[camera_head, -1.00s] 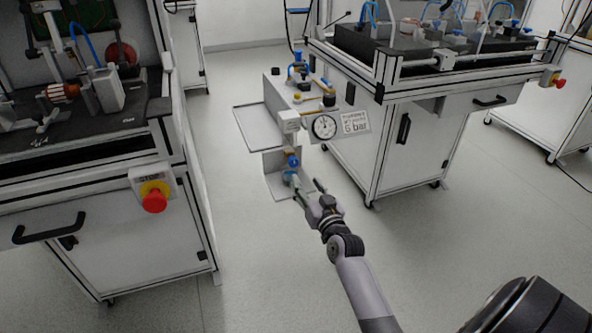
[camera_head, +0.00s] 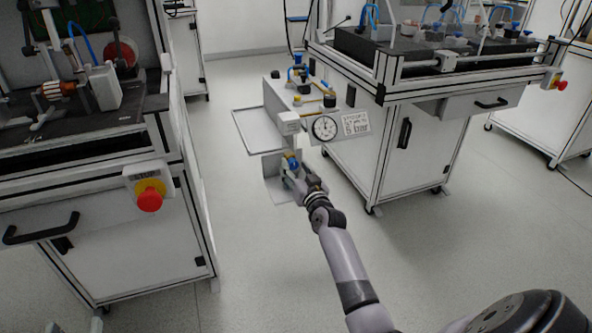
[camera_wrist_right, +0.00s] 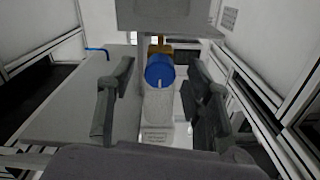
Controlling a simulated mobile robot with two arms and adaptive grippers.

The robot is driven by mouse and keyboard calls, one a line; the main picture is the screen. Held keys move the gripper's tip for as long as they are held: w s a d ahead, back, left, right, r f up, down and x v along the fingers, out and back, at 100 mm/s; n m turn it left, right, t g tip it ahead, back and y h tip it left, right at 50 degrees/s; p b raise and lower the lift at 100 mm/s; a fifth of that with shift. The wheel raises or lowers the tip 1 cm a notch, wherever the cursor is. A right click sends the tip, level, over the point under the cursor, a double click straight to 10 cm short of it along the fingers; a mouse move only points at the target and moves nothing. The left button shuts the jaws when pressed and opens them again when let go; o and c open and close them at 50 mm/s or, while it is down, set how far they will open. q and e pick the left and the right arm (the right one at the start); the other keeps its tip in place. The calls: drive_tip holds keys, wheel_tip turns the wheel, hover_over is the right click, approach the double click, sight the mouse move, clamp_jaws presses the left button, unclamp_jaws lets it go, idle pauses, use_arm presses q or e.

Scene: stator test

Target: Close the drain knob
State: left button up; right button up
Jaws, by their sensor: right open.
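The drain knob (camera_head: 292,164) is a small blue knob on the lower part of the pressure unit, under the round gauge. In the right wrist view the blue knob (camera_wrist_right: 160,70) sits between the two dark fingers, near their far ends. My right gripper (camera_head: 296,181) is open, close in front of the knob; it also shows in the right wrist view (camera_wrist_right: 160,80). A gap shows on each side of the knob, and I see no finger touching it. In the head view the gripper partly hides the knob. My left gripper is not in view.
The pressure unit (camera_head: 274,97) has a gauge (camera_head: 324,127) and a 5 bar label above the knob.

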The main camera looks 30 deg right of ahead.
drive_tip(key=shift+c, duration=0.3)
clamp_jaws()
idle(0.3)
drive_tip(key=m+p, duration=0.2)
drive_tip(key=m, duration=0.5)
drive_tip(key=shift+m, duration=0.3)
drive_tip(key=shift+m+p, duration=0.35)
drive_tip(key=shift+m, duration=0.55)
drive_tip(key=m, duration=0.2)
drive_tip(key=shift+m, duration=0.4)
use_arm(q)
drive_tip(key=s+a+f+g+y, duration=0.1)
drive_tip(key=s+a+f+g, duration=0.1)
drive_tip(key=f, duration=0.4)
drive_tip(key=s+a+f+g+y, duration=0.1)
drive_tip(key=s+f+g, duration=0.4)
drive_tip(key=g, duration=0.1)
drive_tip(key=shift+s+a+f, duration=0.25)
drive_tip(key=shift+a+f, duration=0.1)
use_arm(e)
drive_tip(key=m, duration=0.5)
drive_tip(key=shift+m, duration=0.3)
